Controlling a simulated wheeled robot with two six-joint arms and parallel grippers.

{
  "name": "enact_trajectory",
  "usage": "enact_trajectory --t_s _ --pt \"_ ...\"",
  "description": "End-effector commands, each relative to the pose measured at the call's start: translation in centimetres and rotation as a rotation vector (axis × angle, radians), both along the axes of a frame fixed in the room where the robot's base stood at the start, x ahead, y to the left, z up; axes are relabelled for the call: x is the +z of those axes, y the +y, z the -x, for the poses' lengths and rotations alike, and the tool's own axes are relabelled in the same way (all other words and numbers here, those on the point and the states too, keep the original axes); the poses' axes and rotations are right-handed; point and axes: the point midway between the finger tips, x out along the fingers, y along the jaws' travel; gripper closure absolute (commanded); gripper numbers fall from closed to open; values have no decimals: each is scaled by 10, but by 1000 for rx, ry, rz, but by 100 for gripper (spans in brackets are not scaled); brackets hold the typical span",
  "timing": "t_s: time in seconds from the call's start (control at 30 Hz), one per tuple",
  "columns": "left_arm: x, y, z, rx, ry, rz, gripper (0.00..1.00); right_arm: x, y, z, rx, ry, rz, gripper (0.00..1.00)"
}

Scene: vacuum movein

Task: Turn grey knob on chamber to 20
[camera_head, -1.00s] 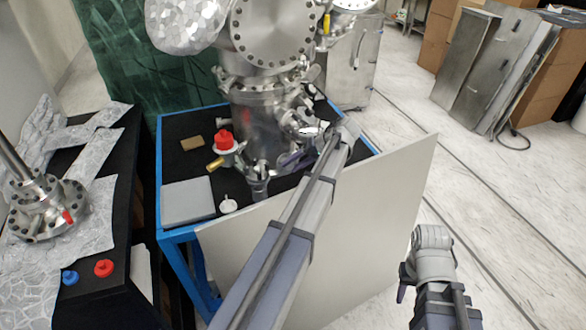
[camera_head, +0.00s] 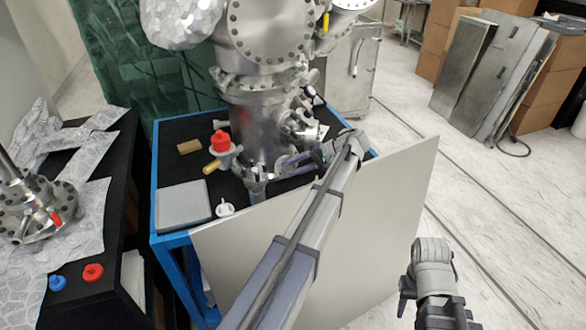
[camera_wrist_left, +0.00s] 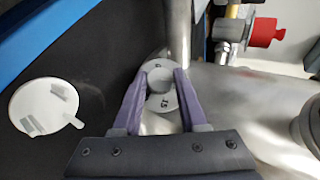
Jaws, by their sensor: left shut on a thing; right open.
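The grey knob (camera_wrist_left: 160,78) sits on a small round plate with dark marks (camera_wrist_left: 164,103) in the left wrist view. The marks are too small to read. My left gripper (camera_wrist_left: 162,76) has its two purple fingers on either side of the knob and is shut on it. In the head view my left gripper (camera_head: 296,162) reaches in low beside the steel chamber (camera_head: 255,125); I cannot make out the knob there. My right gripper (camera_head: 404,292) is open and empty at lower right, away from the chamber; its fingers show only partly.
A red-capped valve (camera_head: 221,141), a grey box (camera_head: 183,207) and a white disc (camera_head: 225,208) are on the blue-framed black table (camera_head: 172,238). The disc also shows in the left wrist view (camera_wrist_left: 32,100). A large pale panel (camera_head: 385,215) stands in front.

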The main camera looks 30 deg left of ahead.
Motion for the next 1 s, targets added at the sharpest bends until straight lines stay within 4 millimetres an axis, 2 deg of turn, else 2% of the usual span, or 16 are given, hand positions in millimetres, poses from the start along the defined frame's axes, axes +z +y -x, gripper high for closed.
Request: enact_trajectory --t_s 0.13,0.17,0.4,0.77,1.0 --pt "0 -1 0 0 0 2 100 0 0 0 0 0 0 58" --pt "0 -1 0 0 0 2 55 0 0 0 0 0 0 58" --pt "0 0 0 1 0 1 28 0 0 0 0 0 0 58" --pt "3 -3 -2 0 -1 1 28 3 0 0 0 0 0 58" --pt "20 -24 -12 -2 -1 0 28 20 0 0 0 0 0 58"
